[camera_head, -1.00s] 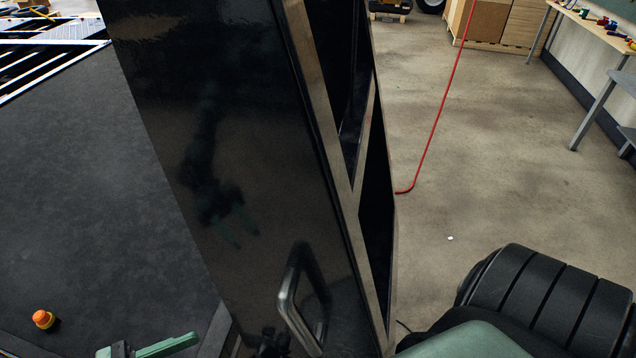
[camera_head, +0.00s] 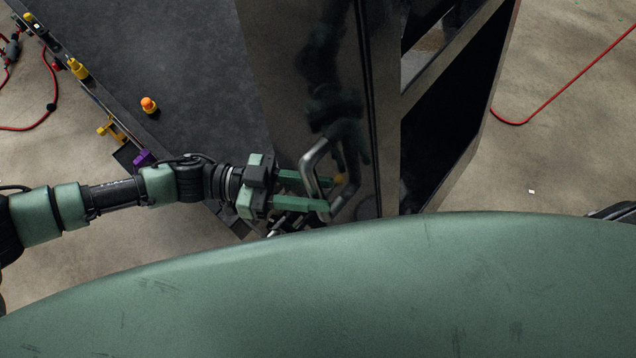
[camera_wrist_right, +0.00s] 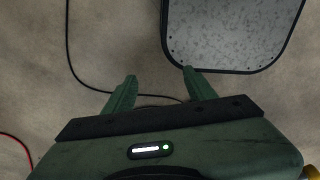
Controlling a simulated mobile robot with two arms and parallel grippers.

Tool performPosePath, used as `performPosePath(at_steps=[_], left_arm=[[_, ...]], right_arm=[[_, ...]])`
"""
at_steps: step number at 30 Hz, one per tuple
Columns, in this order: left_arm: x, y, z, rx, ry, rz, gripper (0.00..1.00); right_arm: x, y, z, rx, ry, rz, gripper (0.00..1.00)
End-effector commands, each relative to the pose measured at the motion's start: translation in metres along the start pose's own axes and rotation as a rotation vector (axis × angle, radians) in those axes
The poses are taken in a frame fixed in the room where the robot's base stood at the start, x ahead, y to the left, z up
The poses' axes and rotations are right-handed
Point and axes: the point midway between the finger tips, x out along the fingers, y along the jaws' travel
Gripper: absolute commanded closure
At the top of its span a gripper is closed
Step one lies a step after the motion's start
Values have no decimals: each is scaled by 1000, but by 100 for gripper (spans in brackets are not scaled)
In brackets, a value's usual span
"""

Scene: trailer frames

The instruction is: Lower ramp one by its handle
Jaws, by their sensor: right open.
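Ramp one looks like the glossy black panel (camera_head: 285,60) standing upright and tilted in the head view. Its metal loop handle (camera_head: 312,158) sits low on the panel. My left gripper (camera_head: 322,192) comes in from the left, its two green fingers apart with the handle's near bar at their tips. I cannot tell whether the bar is fully between them or touched. My right gripper (camera_wrist_right: 160,88) is open and empty above the floor in the right wrist view, and is not seen in the head view.
An orange-topped beacon (camera_head: 149,105) stands on the dark deck (camera_head: 195,50) left of the panel. A red hose (camera_head: 560,90) lies on the concrete floor to the right. The right wrist view shows a grey black-rimmed plate (camera_wrist_right: 230,30) and a thin black cable (camera_wrist_right: 70,50).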

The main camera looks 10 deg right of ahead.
Motion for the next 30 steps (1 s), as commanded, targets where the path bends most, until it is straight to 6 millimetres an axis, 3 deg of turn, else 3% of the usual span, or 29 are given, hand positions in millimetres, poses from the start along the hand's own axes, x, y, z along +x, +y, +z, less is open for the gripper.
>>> performPosePath(at_steps=[9, 13, 23, 30], left_arm=[[4, 0, 1, 0, -1, -2, 68], [4, 0, 1, 0, -1, -1, 100], [4, 0, 1, 0, 0, -1, 100], [4, 0, 0, 0, 0, 0, 100]], right_arm=[[-2, 18, 8, 2, -12, 21, 44], [-2, 15, 8, 3, -12, 18, 44], [-2, 0, 6, 7, -10, 1, 44], [-2, 1, 6, 5, -10, 2, 44]])
